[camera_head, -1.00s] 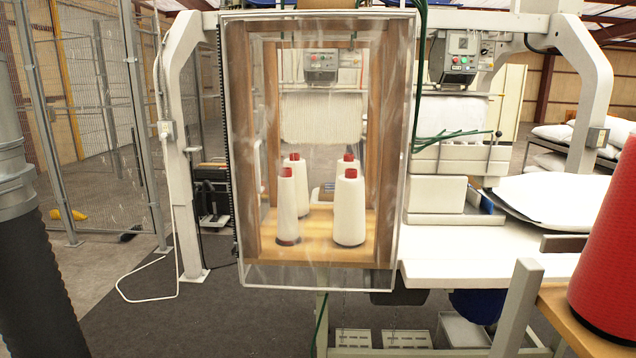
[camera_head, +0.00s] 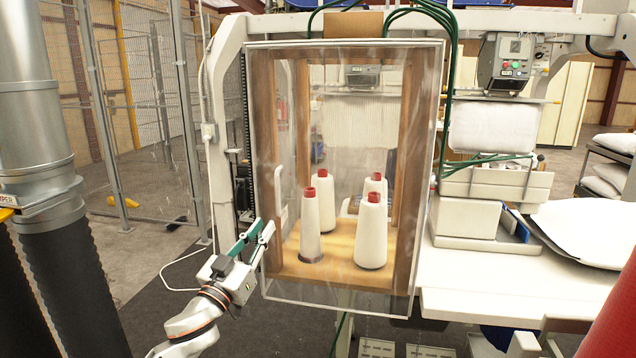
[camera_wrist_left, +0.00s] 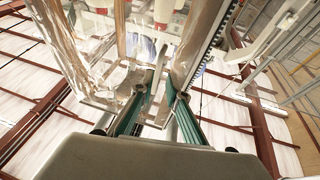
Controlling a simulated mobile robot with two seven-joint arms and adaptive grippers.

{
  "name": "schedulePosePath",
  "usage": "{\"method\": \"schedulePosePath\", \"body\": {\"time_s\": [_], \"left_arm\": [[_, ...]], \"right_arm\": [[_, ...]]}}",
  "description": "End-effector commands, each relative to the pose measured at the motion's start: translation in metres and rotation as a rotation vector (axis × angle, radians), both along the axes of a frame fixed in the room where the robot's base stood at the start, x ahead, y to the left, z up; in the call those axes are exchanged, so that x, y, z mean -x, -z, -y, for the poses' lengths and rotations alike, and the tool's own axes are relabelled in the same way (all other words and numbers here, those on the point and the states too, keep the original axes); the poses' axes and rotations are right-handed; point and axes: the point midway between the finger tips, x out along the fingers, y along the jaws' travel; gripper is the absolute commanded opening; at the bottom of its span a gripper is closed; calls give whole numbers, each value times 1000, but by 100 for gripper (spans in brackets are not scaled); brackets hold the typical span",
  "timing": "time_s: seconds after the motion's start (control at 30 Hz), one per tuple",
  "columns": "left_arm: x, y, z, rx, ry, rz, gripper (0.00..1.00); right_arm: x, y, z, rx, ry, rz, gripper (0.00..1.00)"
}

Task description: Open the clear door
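The clear door (camera_head: 345,295) is a tall transparent panel with a pale rim, covering the front of a wooden-framed box. It looks shut. A pale handle (camera_head: 281,190) shows near its left side. My left gripper (camera_head: 264,229) is at the door's lower left edge, below the handle, with its green fingers pointing up toward it. In the left wrist view the two fingers (camera_wrist_left: 160,80) are apart, with clear panel and pale bars beyond them. Nothing is clearly held. Whether a finger touches the door cannot be told. My right gripper is not in view.
Several white thread cones (camera_head: 370,235) with red tops stand inside the box. A white machine table (camera_head: 475,290) extends to the right. A wire mesh fence (camera_head: 150,90) stands at the left. The dark floor mat (camera_head: 150,310) below the gripper has free room.

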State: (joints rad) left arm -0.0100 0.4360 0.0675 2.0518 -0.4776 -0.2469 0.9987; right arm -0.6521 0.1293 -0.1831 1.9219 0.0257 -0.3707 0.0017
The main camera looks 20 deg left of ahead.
Motion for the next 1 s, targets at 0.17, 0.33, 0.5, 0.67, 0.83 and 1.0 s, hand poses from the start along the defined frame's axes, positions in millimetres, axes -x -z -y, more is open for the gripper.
{"method": "schedulePosePath", "body": {"time_s": [0.17, 0.33, 0.5, 0.67, 0.83, 1.0], "left_arm": [[-3, -40, -9, 14, 2, 63, 15], [-19, -48, -11, 14, 2, 65, 15], [-43, -57, -11, 15, 3, 64, 15], [-62, -64, -12, 14, 2, 63, 15], [-72, -68, -12, 14, 2, 62, 15], [-74, -68, -12, 15, 2, 61, 15]], "right_arm": [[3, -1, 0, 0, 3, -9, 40], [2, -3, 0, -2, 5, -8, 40], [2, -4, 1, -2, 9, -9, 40], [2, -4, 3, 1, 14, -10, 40], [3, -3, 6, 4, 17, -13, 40], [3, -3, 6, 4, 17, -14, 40]]}}
